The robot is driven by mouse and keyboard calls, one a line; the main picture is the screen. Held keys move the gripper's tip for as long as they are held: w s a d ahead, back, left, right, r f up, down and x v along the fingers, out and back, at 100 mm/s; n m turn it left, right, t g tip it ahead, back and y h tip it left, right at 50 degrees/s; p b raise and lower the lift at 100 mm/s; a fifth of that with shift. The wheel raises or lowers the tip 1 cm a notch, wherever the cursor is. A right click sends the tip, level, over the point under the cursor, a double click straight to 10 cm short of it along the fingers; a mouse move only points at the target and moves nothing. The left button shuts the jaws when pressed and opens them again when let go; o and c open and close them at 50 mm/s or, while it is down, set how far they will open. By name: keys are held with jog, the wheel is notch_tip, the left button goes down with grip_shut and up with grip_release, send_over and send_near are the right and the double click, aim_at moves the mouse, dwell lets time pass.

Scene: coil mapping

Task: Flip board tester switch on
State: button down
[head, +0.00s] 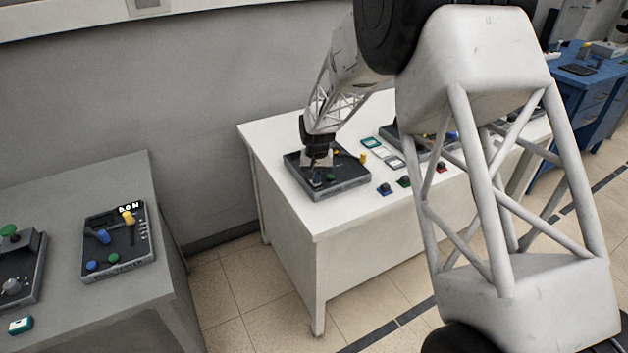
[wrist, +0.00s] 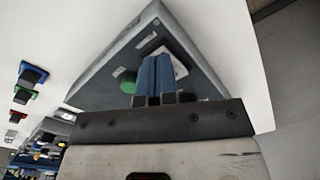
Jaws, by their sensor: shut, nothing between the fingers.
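A dark grey board (head: 345,186) lies near the left end of the white table; it also shows in the wrist view (wrist: 110,62). My gripper (head: 316,180) points down over the board's left part. In the wrist view my gripper (wrist: 157,58) shows two blue fingers side by side, shut and empty. They cover part of the board, and I cannot make out the switch or whether the fingers touch it.
Small blue (head: 385,189), green (head: 404,181) and red (head: 441,167) blocks lie right of the board on the white table (head: 350,220). A grey table (head: 110,310) at left holds a similar board (head: 130,262). A wall stands behind.

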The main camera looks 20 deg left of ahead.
dwell(0.3)
jog(key=shift+r, duration=3.45)
